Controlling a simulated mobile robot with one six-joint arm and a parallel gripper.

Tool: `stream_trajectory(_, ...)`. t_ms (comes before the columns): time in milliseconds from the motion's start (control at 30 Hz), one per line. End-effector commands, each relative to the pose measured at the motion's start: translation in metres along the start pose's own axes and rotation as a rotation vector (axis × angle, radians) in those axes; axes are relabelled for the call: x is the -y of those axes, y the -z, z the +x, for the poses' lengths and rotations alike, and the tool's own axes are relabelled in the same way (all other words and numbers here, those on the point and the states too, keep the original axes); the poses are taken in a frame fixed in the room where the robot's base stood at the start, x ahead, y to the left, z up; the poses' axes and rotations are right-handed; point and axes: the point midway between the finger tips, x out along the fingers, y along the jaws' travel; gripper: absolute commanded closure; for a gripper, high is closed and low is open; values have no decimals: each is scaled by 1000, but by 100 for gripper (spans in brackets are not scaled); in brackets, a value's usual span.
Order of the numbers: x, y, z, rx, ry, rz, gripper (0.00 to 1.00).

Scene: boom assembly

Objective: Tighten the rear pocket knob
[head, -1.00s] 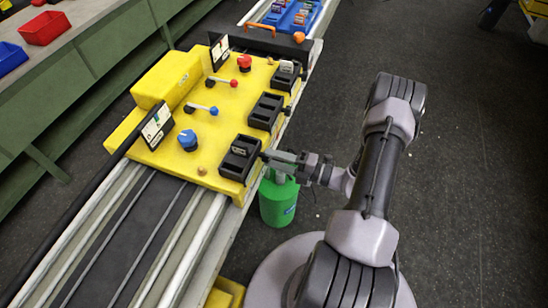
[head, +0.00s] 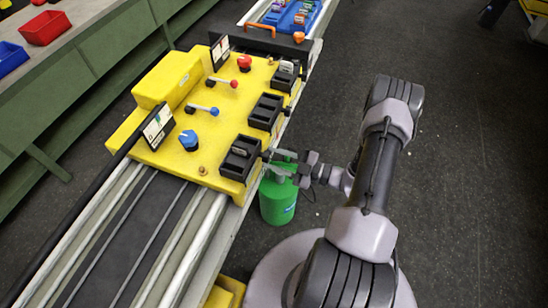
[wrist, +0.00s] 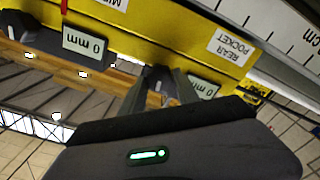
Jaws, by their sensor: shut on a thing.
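The yellow fixture (head: 215,122) carries three black pockets along its right side. The rear pocket (head: 240,158) is the nearest one in the head view; its white REAR POCKET label (wrist: 231,46) shows in the wrist view. A small display (wrist: 203,87) below that label reads 0 mm. My gripper (head: 268,160) is at the outer side of this pocket, shut on its dark knob (wrist: 158,74). The fingers in the wrist view (wrist: 160,84) cover most of the knob. Whether the knob is tight cannot be told.
The middle pocket (head: 266,112) and the far pocket (head: 286,75) stand farther along the same side. A green container (head: 278,203) is just below my gripper. Levers and a blue knob (head: 188,140) sit on the fixture's top.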

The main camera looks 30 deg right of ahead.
Motion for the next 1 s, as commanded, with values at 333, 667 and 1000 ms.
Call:
stream_trajectory(333, 0, 0, 0, 0, 1, 149, 100)
stream_trajectory(667, 0, 0, 0, 0, 1, 186, 100)
stream_trajectory(1000, 0, 0, 0, 0, 1, 186, 53)
